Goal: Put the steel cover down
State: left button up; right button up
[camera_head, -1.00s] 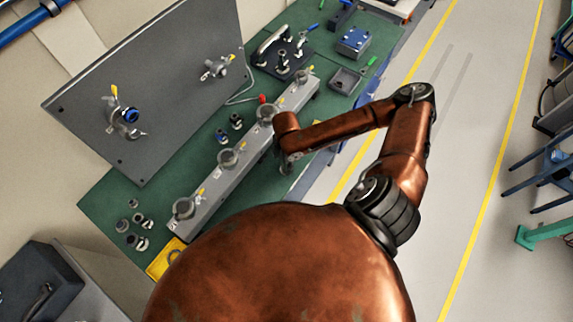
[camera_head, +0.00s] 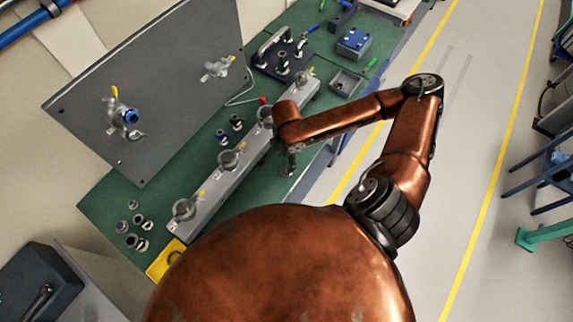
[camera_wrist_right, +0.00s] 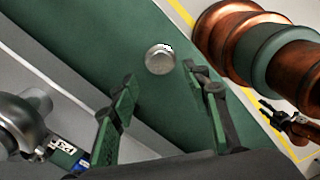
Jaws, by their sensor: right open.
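The steel cover, a small round silvery piece (camera_wrist_right: 160,58), lies on the green bench top in the right wrist view. It also shows in the head view (camera_head: 288,171), just below my right gripper. My right gripper (camera_head: 290,151) is over the bench's front strip, beside the long grey rail. In the wrist view its two green-padded fingers (camera_wrist_right: 168,98) are spread apart, with the cover beyond their tips and clear of both. My left gripper is out of view.
The long grey rail (camera_head: 213,188) with several round clamp fittings runs along the bench, close to my right gripper. A grey upright panel (camera_head: 165,85) stands behind it. Small fittings (camera_head: 136,222) sit at the near left. A narrow green strip (camera_wrist_right: 75,55) is free beside the rail.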

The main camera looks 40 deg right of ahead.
notch_tip(320, 180, up, 6)
jog(key=shift+r, duration=0.2)
